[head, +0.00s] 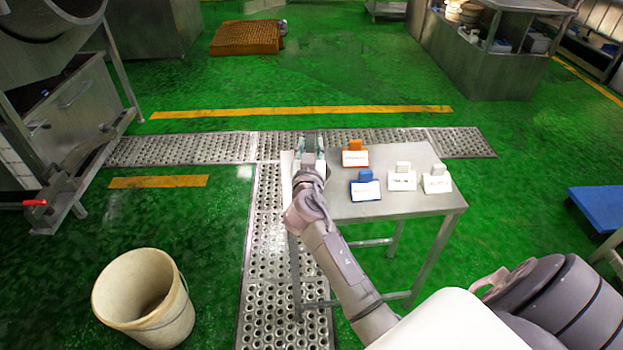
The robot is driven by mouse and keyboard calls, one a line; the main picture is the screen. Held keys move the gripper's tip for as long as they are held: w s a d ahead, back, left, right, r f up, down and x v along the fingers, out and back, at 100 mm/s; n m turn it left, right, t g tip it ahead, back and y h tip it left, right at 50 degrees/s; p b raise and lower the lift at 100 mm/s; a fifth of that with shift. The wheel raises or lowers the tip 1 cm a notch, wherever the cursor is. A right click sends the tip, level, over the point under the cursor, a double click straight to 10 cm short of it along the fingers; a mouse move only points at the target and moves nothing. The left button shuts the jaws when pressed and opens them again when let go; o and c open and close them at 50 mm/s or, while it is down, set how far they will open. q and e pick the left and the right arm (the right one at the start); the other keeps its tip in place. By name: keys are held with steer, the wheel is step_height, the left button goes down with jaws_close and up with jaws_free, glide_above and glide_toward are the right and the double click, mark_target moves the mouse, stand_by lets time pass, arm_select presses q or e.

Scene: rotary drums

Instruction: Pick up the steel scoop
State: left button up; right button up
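No other scoop shows clearly.
On the table stand an orange block with a label (355,155), a blue one (365,187) and two white ones (403,177). A beige bucket (145,298) is on the floor at lower left. A steel machine (70,110) stands at left. Green floor is open beyond the table.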

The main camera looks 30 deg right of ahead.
jaws_close()
